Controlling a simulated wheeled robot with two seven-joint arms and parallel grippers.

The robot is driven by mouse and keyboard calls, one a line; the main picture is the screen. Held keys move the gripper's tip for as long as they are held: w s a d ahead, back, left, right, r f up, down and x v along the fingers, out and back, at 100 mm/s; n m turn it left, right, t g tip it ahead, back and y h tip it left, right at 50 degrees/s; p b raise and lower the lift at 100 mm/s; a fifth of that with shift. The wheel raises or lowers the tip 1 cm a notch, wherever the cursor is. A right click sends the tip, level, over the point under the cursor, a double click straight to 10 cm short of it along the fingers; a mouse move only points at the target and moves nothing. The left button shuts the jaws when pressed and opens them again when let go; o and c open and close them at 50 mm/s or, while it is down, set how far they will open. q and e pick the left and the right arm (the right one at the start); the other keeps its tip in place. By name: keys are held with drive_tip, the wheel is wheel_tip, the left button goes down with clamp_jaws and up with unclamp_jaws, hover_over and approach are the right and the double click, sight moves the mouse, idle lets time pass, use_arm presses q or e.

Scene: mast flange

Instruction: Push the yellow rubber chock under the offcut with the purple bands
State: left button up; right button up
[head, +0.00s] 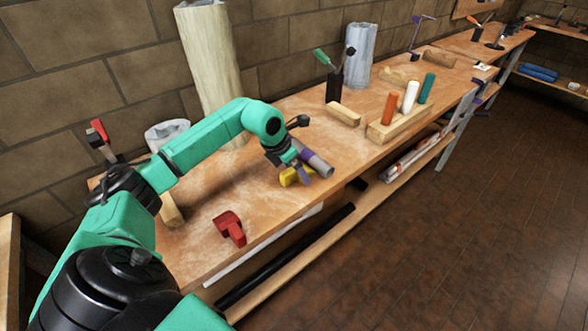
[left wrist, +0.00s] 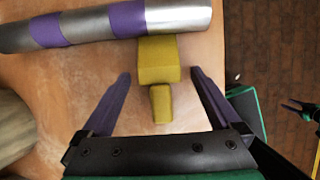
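The offcut (left wrist: 95,27) is a grey metal tube with purple bands, lying across the top of the left wrist view. It also shows in the head view (head: 318,164), partly behind my left gripper. The yellow chock (left wrist: 159,62) lies just below the tube in the wrist view, its wide end at or against the tube; contact is hard to tell. Its narrow end points toward my left gripper (left wrist: 160,98), whose purple fingers are open on either side of it, apart from it. The chock also shows in the head view (head: 290,177).
A red object (head: 230,228) lies on the workbench (head: 195,248) nearer the front edge. A wooden block (head: 384,130) with orange, white and green pegs stands to the right. A pale wooden post (head: 210,65) stands behind my left arm. The bench's front edge is close to the chock.

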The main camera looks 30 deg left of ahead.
use_arm(q)
drive_tip(key=b+v, duration=0.1)
drive_tip(key=v, duration=1.3)
drive_tip(key=shift+s+r+b, duration=0.2)
drive_tip(key=shift+r+b, duration=0.05)
drive_tip(key=shift+b, duration=0.15)
